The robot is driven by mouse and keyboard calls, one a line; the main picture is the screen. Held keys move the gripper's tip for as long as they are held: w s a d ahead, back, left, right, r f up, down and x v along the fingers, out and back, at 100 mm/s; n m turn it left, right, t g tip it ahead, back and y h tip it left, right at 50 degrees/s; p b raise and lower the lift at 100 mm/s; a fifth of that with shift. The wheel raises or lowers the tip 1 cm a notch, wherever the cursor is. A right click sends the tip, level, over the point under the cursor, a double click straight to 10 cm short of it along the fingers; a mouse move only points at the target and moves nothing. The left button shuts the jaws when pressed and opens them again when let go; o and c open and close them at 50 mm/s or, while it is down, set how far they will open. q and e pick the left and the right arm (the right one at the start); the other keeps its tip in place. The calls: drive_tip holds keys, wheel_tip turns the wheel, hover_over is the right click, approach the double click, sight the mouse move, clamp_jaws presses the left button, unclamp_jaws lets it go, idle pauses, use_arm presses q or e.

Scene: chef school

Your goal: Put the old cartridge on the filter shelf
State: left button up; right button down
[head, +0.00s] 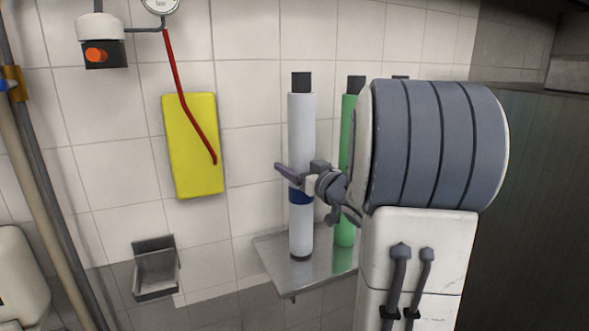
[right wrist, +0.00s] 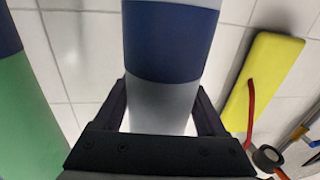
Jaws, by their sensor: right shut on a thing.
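A white cartridge (head: 301,135) with a dark blue band and black cap stands upright at the filter shelf (head: 275,254), a metal ledge on the tiled wall. Its lower end is at the shelf's surface; I cannot tell whether it bears on it. My right gripper (head: 303,181) is shut on this cartridge around the blue band. In the right wrist view the cartridge (right wrist: 160,105) runs upright between the two fingers. A green cartridge (head: 346,150) stands just right of it on the shelf, partly hidden by my right arm. My left gripper is not in view.
A black cap (head: 400,77) shows behind my right arm. A yellow board (head: 192,150) with a red hose (head: 180,95) is on the wall to the left. A small metal holder (head: 155,268) is below it. Pipes (head: 45,170) run along the left edge.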

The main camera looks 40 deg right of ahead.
drive_tip(key=shift+f, duration=0.3)
unclamp_jaws()
drive_tip(key=shift+f, duration=0.1)
drive_tip(key=s+a+b, duration=0.1)
drive_tip(key=s+b, duration=0.2)
drive_tip(key=s, duration=0.9)
